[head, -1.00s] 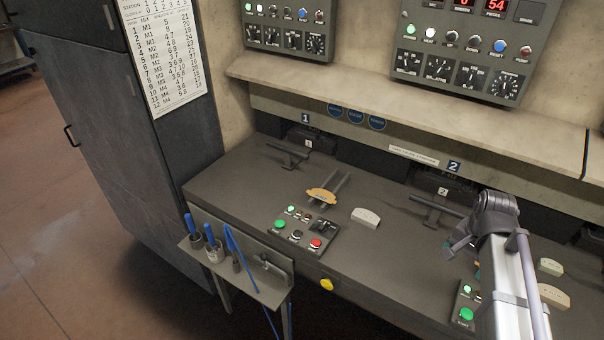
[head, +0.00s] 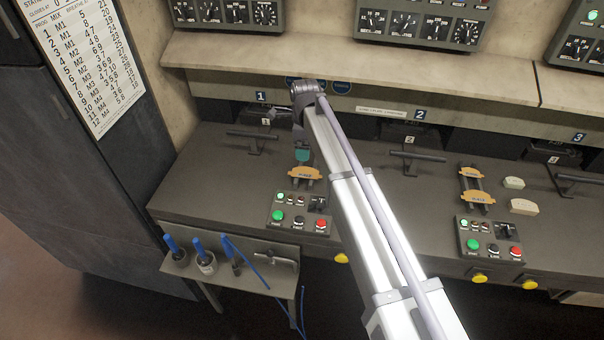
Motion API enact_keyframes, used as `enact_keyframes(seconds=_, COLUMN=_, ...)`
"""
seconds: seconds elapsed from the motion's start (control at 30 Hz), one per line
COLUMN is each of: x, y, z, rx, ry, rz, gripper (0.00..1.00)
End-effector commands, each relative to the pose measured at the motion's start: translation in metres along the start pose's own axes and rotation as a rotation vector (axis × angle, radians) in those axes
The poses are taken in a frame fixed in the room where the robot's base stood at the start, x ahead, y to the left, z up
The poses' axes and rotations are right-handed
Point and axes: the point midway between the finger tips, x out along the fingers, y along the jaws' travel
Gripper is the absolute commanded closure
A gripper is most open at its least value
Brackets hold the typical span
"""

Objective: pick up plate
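A yellow-orange curved plate (head: 304,174) with a dark label lies on the small rack at station 1, in the head view. Two similar plates, an upper one (head: 471,172) and a lower one (head: 477,197), lie on the rack at station 2. My gripper (head: 302,155) hangs over station 1, just behind the plate there in the picture, with a teal part at its lower end. Its fingers are small and partly hidden by my arm, so their opening and any contact with the plate cannot be told.
Two pale blocks (head: 524,206) lie right of the station 2 rack. Press handles (head: 254,137) stand along the back of the bench. A button panel (head: 301,212) sits in front of station 1. A side shelf (head: 231,263) holds blue-handled tools. A stone ledge (head: 350,65) overhangs the back.

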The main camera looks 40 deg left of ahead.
Motion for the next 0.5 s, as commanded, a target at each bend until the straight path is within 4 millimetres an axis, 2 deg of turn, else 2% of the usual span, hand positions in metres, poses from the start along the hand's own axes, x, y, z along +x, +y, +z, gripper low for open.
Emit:
enact_keyframes(seconds=0.23, x=0.053, y=0.0, z=-0.001, rx=-0.001, ry=0.0, rz=0.0, gripper=0.15)
enact_keyframes(seconds=0.3, x=0.059, y=0.0, z=-0.001, rx=-0.002, ry=0.0, rz=0.0, gripper=0.15)
enact_keyframes(seconds=0.43, x=0.056, y=-0.001, z=-0.001, rx=-0.002, ry=0.0, rz=0.0, gripper=0.15)
enact_keyframes(seconds=0.5, x=0.064, y=-0.001, z=-0.001, rx=-0.002, ry=0.0, rz=0.0, gripper=0.15)
